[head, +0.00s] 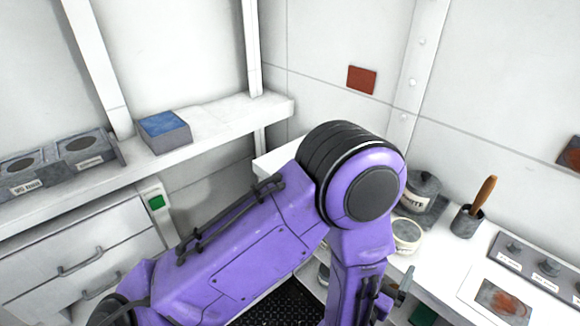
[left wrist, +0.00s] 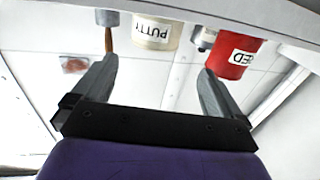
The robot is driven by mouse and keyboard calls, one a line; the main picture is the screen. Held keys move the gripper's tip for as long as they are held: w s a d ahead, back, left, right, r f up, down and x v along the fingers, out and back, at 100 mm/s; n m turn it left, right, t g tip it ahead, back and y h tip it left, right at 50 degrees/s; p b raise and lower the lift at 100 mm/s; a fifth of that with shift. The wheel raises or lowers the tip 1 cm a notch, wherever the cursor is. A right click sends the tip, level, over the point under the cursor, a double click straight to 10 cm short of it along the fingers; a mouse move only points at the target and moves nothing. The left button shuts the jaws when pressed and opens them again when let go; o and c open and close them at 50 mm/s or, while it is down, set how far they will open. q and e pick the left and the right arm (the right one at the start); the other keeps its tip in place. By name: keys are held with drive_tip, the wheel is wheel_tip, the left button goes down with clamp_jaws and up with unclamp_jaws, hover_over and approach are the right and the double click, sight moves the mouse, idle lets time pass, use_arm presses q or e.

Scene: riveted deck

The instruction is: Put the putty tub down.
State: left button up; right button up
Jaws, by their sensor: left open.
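The putty tub (left wrist: 154,32) is cream with a PUTTY label and appears upside down in the left wrist view. It stands on the white worktop (head: 452,262), apart from my left gripper (left wrist: 158,66). The gripper is open and empty, and the tub shows beyond the gap between its fingertips. In the head view a cream tub (head: 407,234), which looks like the same one, stands just right of my purple arm and is partly hidden by it. One finger of the left gripper shows below it. My right gripper is out of view.
A red tub (left wrist: 232,55) and a small grey pot (left wrist: 204,38) stand near the putty tub. A lidded grey pot (head: 421,188) and a dark holder with a wooden-handled tool (head: 466,221) stand behind. A panel with knobs (head: 545,268) lies to the right.

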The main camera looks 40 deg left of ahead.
use_arm(q)
drive_tip(key=s+a+f+n+g, duration=0.1)
drive_tip(key=s+a+f+g, duration=0.25)
drive_tip(key=f, duration=0.25)
drive_tip(key=s+a+f+g, duration=0.2)
drive_tip(key=a+f, duration=0.2)
drive_tip(key=f, duration=0.3)
drive_tip(key=s+a+f+n+g, duration=0.1)
drive_tip(key=s+a+f+g, duration=0.2)
drive_tip(key=s, duration=0.3)
drive_tip(key=s+a+f+n+g+y, duration=0.1)
drive_tip(key=s+a+f+n+g, duration=0.1)
drive_tip(key=s, duration=0.5)
drive_tip(key=s+a+f+n+g, duration=0.1)
drive_tip(key=s+a+f+g, duration=0.3)
drive_tip(key=s+a+f, duration=0.1)
wheel_tip(320, 180, down, 2)
drive_tip(key=shift+s+a+n+y, duration=0.3)
drive_tip(key=shift+s+a, duration=0.05)
drive_tip(key=shift+s, duration=0.45)
